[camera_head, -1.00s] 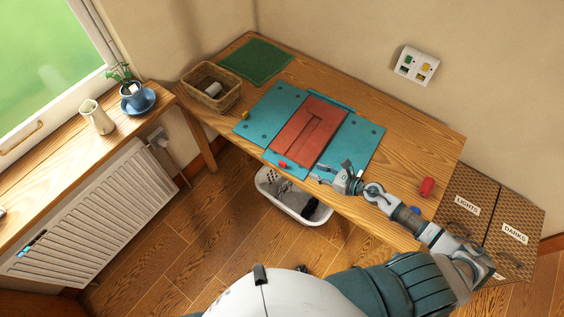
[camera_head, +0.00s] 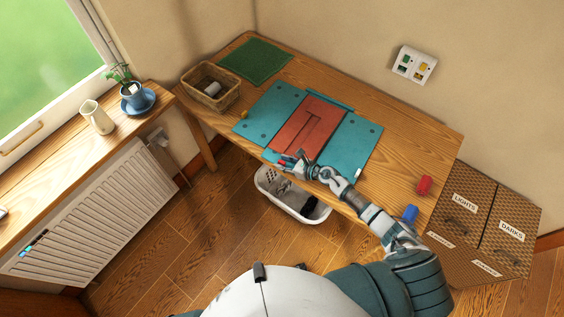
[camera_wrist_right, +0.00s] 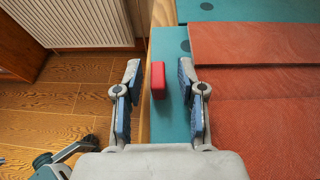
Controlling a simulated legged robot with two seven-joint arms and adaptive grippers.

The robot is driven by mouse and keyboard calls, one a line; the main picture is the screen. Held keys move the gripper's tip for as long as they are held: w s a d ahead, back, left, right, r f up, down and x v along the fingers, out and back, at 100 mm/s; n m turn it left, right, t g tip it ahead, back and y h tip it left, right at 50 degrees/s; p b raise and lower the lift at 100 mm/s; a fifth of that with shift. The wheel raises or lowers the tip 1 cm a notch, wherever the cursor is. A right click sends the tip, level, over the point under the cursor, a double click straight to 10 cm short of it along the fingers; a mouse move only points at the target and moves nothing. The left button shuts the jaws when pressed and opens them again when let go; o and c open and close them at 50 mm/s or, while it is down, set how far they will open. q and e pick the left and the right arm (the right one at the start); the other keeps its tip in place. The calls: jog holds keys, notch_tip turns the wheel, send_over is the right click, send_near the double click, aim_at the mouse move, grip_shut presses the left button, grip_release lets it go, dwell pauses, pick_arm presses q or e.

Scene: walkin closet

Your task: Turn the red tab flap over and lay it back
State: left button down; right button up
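The red tab (camera_wrist_right: 158,80) sits on the teal folding board (camera_wrist_right: 172,115) along its near edge. In the right wrist view it lies between the two fingers of my right gripper (camera_wrist_right: 158,82), which are spread apart, with gaps on both sides. In the head view the right gripper (camera_head: 288,160) is over the board's near edge and largely covers the tab. A folded rust-red cloth (camera_head: 312,118) lies across the middle of the teal board (camera_head: 262,122); in the wrist view it is right of the fingers. My left gripper cannot be made out.
A wicker basket (camera_head: 208,88) and green mat (camera_head: 255,61) are at the table's far left. Red (camera_head: 424,185) and blue (camera_head: 409,214) pieces stand right. A white laundry basket (camera_head: 293,207) is below the front edge.

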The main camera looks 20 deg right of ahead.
jog(key=shift+w+a+f, duration=0.15)
jog(key=shift+w+a, duration=0.1)
grip_shut()
jog(key=shift+r, duration=0.2)
